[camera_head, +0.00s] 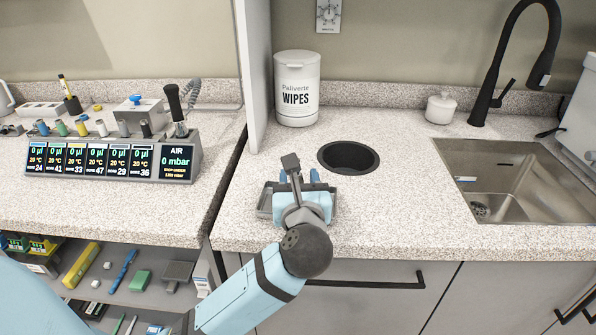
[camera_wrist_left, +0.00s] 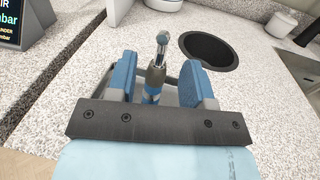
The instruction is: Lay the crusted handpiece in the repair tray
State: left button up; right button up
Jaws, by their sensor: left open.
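My left gripper (camera_head: 299,176) is over a small grey tray (camera_head: 264,204) on the counter, pointing away from me. In the left wrist view its two blue fingers (camera_wrist_left: 160,80) stand apart. A handpiece (camera_wrist_left: 155,75) with a silver head, a darker brownish collar and blue bands lies between them, with visible gaps on both sides. Its lower end is hidden behind the gripper body. The handpiece is over the tray (camera_wrist_left: 183,96), its head toward the far rim; I cannot tell exactly how it rests. In the head view the gripper hides it. My right gripper is not in view.
A round dark opening (camera_head: 348,158) is just behind and right of the tray. A wipes tub (camera_head: 297,90) stands at the back, beside a white upright panel (camera_head: 255,75). A sink (camera_head: 510,185) with a black tap is at the right. The counter between tray and sink is clear.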

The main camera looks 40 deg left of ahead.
pick_arm(q)
jog(key=s+d+m+t+h, duration=0.6)
jog(key=s+d+m+t, duration=0.3)
jog(key=m, duration=1)
jog(key=d+f+m+g+h, duration=0.1)
jog(key=d+f+m+h, duration=0.2)
jog(key=f+m+h, duration=0.4)
jog(key=d+f+m+g+h, duration=0.1)
jog(key=d+f+m+h, duration=0.25)
jog(key=m, duration=0.65)
jog(key=s+a+f+m+g, duration=0.2)
jog(key=s+f+m+g, duration=0.1)
jog(key=f, duration=0.6)
jog(key=s+a+f+m+g+y, duration=0.1)
jog(key=s+f+m+g, duration=0.2)
jog(key=f+m+g, duration=0.3)
notch_tip(320, 180, down, 4)
jog(key=shift+a+r+m+g, duration=0.2)
jog(key=shift+a+m+g, duration=0.15)
jog(key=shift+m, duration=0.45)
